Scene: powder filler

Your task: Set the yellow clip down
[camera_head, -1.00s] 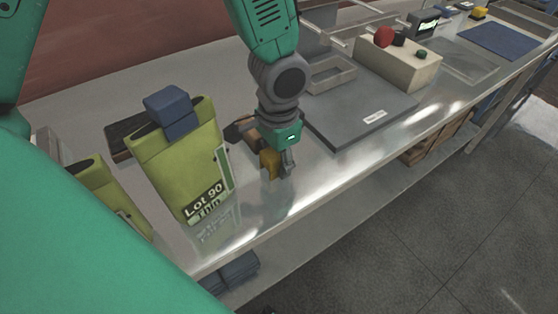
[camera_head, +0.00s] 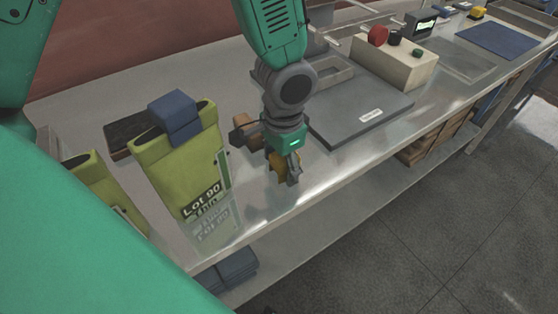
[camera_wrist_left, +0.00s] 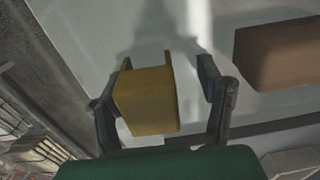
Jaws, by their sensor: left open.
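The yellow clip (camera_head: 277,164) is at the tip of my left gripper (camera_head: 286,174), low over the bare metal bench near its front edge. In the left wrist view the clip (camera_wrist_left: 147,102) lies between the two open fingers of the left gripper (camera_wrist_left: 158,92). The clip is close to the left-hand finger, and a clear gap shows to the right-hand finger. I cannot tell whether the clip touches the bench or the nearer finger. My right gripper is not in view.
A green pouch labelled Lot 90 (camera_head: 178,165) with a blue clip (camera_head: 173,113) on top stands left of the gripper. A brown block (camera_head: 247,131) is just behind. A grey scale plate (camera_head: 358,112) lies to the right. The front bench strip is clear.

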